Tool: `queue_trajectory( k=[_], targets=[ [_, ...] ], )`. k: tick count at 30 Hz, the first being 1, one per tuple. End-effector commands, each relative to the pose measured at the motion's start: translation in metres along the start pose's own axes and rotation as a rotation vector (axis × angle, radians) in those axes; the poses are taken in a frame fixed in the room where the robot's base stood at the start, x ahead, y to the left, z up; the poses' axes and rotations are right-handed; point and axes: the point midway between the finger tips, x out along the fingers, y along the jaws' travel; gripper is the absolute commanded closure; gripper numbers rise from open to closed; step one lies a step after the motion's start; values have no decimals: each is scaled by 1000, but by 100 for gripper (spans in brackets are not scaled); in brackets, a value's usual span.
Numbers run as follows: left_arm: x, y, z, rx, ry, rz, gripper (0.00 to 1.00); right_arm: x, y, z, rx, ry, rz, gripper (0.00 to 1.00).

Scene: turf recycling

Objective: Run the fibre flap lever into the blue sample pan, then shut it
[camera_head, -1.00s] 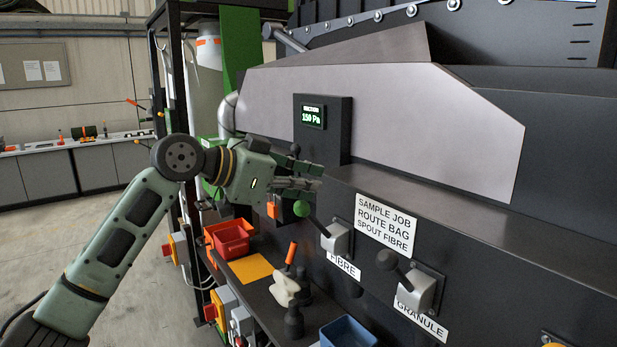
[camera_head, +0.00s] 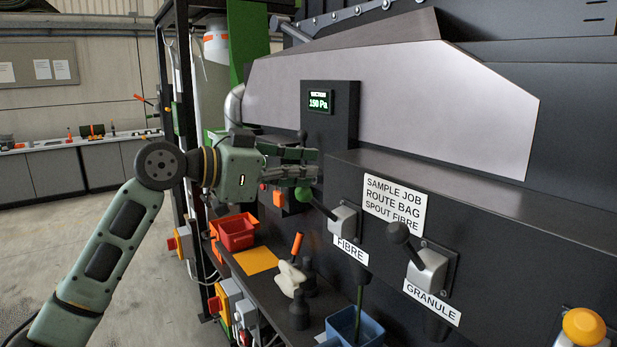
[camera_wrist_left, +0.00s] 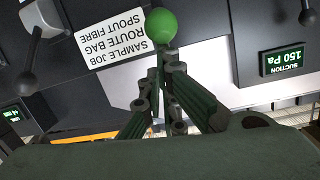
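The fibre lever's green knob (camera_head: 304,194) sticks out to the left from its grey mount (camera_head: 345,222), above the FIBRE label. My left gripper (camera_head: 317,164) is at the knob, its fingertips just above it in the head view. In the left wrist view the knob (camera_wrist_left: 161,26) shows just beyond the close-set fingertips (camera_wrist_left: 162,85), not between them. Whether the fingers are fully shut is unclear. The blue sample pan (camera_head: 338,326) stands under the fibre spout, and a thin dark green stream (camera_head: 359,300) runs down into it. My right gripper is out of view.
The granule lever with a black knob (camera_head: 398,233) is to the right. A white scoop with an orange handle (camera_head: 291,277), dark weights (camera_head: 299,312), a yellow sheet (camera_head: 255,260) and red bins (camera_head: 236,232) are on the bench left of the pan.

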Motion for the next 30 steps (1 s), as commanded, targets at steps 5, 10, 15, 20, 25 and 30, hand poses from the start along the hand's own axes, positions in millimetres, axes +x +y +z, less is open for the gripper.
queue_trajectory(
  k=[5, 10, 15, 20, 25, 30],
  targets=[
    [-9, 7, 33, 3, 97, -16, 100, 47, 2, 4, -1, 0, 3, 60],
    [-20, 10, 48, 11, 208, -37, 100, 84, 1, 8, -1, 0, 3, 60],
    [-28, 13, 59, 17, 300, -54, 100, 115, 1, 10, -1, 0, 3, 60],
    [-33, 14, 66, 21, 365, -67, 100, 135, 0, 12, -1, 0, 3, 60],
    [-36, 15, 70, 24, 408, -73, 100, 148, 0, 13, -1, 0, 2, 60],
    [-38, 15, 70, 26, 427, -78, 100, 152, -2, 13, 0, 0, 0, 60]
  ],
)
